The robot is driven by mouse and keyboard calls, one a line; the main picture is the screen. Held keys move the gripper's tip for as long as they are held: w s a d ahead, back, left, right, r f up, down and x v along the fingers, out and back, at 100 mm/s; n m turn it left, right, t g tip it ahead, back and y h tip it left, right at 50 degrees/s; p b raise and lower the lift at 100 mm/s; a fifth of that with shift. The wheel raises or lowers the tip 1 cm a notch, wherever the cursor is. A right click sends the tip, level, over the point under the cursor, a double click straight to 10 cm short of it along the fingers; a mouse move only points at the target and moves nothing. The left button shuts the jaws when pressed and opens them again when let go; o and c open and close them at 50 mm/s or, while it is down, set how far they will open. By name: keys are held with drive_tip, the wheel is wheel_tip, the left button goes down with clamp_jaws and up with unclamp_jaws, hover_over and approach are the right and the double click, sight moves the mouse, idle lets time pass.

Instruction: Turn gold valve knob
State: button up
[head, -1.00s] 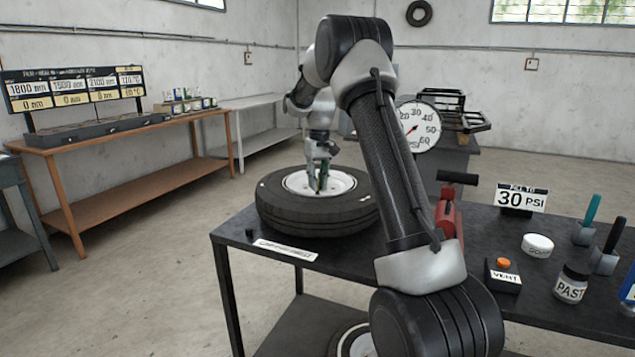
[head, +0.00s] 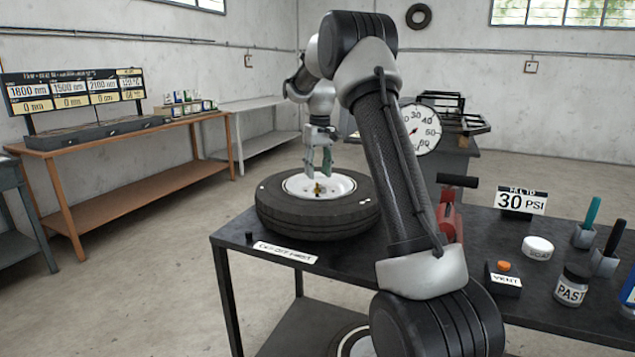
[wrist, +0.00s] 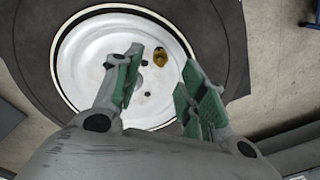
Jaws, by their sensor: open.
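The gold valve knob (head: 318,188) stands on the white wheel hub (head: 340,187) of a black tire (head: 312,222) lying flat on the dark workbench. My gripper (head: 318,172) is above the hub, open and empty, with its fingertips a little over the knob. In the wrist view, my gripper (wrist: 157,85) shows two spread fingers with green pads.
On the bench to the right are a red tool with a black handle (head: 449,215), a 30 PSI sign (head: 521,201), a vent box with an orange button (head: 503,279) and jars (head: 572,284). A round gauge (head: 421,128) stands behind my arm.

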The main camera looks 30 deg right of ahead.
sight(318, 188)
wheel_tip(318, 188, up, 7)
drive_tip(key=shift+d, duration=0.15)
idle(0.4)
drive_tip(key=s+f, duration=0.4)
drive_tip(key=f, duration=0.1)
drive_tip(key=s+a+r+t, duration=0.1)
drive_tip(key=s+a, duration=0.2)
drive_tip(key=s, duration=0.9)
drive_tip(key=s+a+r+t, duration=0.2)
drive_tip(key=s+a, duration=0.2)
drive_tip(key=s, duration=0.8)
drive_tip(key=s+a+r+n+t, duration=0.1)
drive_tip(key=s+a, duration=0.2)
drive_tip(key=s, duration=0.9)
drive_tip(key=shift+s+a+r+h, duration=0.15)
drive_tip(key=shift+s+r+h, duration=0.05)
drive_tip(key=shift+s+h, duration=0.1)
